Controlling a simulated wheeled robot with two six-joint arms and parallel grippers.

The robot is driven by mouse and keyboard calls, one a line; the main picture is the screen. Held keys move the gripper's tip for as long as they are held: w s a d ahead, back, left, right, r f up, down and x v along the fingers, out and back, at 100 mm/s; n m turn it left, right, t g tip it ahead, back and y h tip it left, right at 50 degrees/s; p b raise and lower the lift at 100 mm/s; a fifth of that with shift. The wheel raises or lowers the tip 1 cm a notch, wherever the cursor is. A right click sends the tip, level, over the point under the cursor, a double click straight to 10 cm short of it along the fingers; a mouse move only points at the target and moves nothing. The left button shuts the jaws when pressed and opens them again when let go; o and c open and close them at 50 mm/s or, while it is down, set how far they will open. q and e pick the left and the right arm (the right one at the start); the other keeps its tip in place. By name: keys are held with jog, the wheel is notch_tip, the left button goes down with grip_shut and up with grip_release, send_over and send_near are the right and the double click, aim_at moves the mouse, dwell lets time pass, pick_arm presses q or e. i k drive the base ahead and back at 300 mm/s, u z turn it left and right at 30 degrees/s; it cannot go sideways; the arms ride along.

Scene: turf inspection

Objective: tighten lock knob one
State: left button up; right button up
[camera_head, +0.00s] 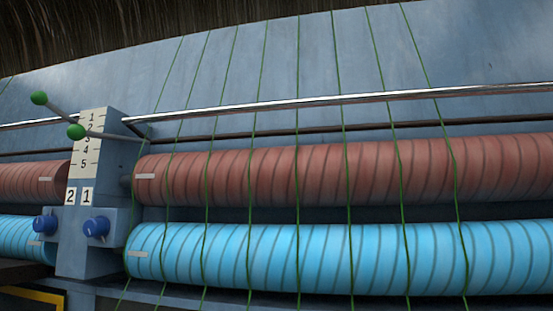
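A blue-grey post (90,258) stands at the left. It carries two small white plates, marked 2 (70,196) and 1 (87,196). Below them are two dark blue knobs. The right knob (96,228) is on the side of plate 1, and the left knob (45,224) is on the side of plate 2. I cannot tell how tight either knob is. A white scale plate (92,118) with numbers sits higher on the post. Two grey levers with green ball ends (76,131) (39,98) reach left from near the post's top. Neither of my grippers is in view.
Red-brown rollers (320,170) and light blue rollers (330,258) run on both sides of the post. Thin green lines cross in front of them. A shiny metal bar (320,101) runs above. A yellow-edged dark part (35,296) lies at the bottom left.

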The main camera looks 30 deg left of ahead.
aim_at(99, 227)
jog(key=u, duration=1.95)
jog(key=k, duration=0.25)
jog(key=u, duration=1)
jog(key=k, duration=1.1)
jog(key=u, duration=0.3)
jog(key=i, duration=0.9)
jog(key=z, duration=0.4)
